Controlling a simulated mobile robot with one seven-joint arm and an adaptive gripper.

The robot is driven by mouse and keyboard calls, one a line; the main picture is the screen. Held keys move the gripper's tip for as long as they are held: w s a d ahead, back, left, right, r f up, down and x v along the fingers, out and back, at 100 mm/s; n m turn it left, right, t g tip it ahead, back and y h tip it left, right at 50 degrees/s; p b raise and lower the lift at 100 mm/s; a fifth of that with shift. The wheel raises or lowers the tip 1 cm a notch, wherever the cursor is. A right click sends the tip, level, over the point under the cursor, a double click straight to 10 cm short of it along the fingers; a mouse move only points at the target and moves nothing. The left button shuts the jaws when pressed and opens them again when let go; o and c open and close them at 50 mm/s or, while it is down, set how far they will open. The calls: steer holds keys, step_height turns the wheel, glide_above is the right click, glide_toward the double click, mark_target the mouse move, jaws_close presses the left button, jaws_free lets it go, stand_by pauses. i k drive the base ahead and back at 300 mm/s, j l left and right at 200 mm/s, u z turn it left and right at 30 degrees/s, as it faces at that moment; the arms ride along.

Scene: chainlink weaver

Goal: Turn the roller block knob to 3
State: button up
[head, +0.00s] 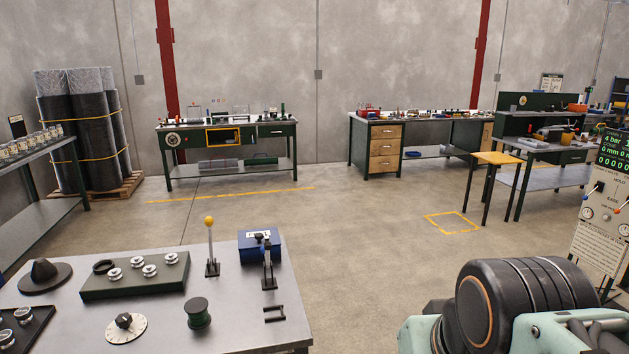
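A dark green block (120,283) with several silver rollers and a black ring on top lies on the grey metal bench at the lower left. In front of it, a white dial plate with a black knob (124,321) lies on the bench top. The dial's marks are too small to read, so I cannot tell its setting. I cannot tell whether this knob is the roller block's. Part of my arm shows at the lower right, apart from the bench. My gripper's fingers are not in view.
A control panel (603,205) stands at the right. The concrete floor (350,240) beyond is open.

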mark_target(123, 320)
steer(key=u, duration=1.35)
steer(key=z, duration=0.2)
steer(key=i+l+u, duration=0.1)
steer(key=l+u, duration=0.2)
steer(key=l, duration=0.15)
steer(key=j+z, duration=0.5)
steer(key=j, duration=0.3)
steer(key=i+j, duration=0.2)
